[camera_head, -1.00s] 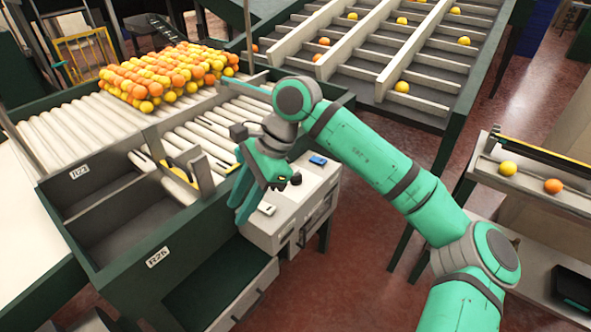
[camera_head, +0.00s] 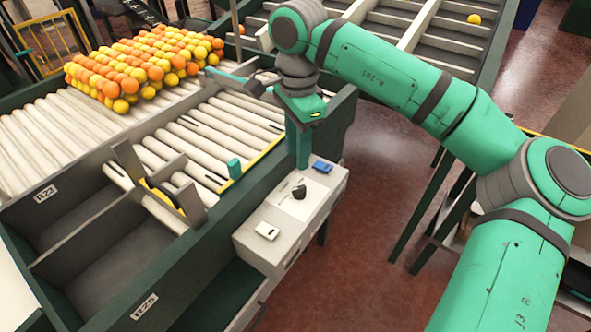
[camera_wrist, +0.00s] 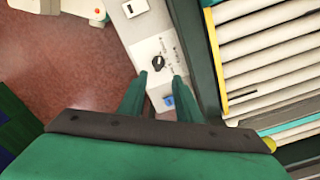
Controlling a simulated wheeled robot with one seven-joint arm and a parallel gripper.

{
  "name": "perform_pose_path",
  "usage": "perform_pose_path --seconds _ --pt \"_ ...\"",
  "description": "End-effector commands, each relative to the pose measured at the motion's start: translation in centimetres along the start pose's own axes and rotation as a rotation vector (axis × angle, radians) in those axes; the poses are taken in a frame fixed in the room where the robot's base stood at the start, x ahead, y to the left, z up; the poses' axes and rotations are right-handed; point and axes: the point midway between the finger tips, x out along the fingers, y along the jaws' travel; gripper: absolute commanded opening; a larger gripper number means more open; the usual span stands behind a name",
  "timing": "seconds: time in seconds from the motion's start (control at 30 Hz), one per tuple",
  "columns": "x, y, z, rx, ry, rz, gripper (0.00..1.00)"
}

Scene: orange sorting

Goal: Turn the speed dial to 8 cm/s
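The black speed dial (camera_head: 299,191) sits on a white plate on the grey control box's top. In the wrist view the dial (camera_wrist: 158,61) shows just beyond the fingertips, roughly in line with the gap between them. Its scale marks are too small to read. My gripper (camera_head: 303,166) points down over the box's far end, near the blue item. In the wrist view my gripper (camera_wrist: 159,77) has its two green fingers apart with nothing between them. I cannot tell how high the tips are above the box.
On the control box (camera_head: 258,254) lie a white switch (camera_head: 267,231) and a blue item (camera_head: 322,167). The roller bed (camera_head: 60,130) with piled oranges (camera_head: 135,75) is at the left. Open floor lies right of the box.

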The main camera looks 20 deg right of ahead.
Motion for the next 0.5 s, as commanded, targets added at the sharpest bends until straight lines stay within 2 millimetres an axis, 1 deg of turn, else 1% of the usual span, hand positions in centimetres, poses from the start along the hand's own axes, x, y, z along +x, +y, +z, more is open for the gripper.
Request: perform_pose_path --seconds 0.17,0.33,0.5 --pt "1.8 0.3 -0.5 0.009 -0.002 0.002 0.31" --pt "4.8 0.5 -0.9 0.017 -0.002 0.003 0.31" --pt "7.7 0.5 -0.8 0.016 -0.004 0.002 0.31"
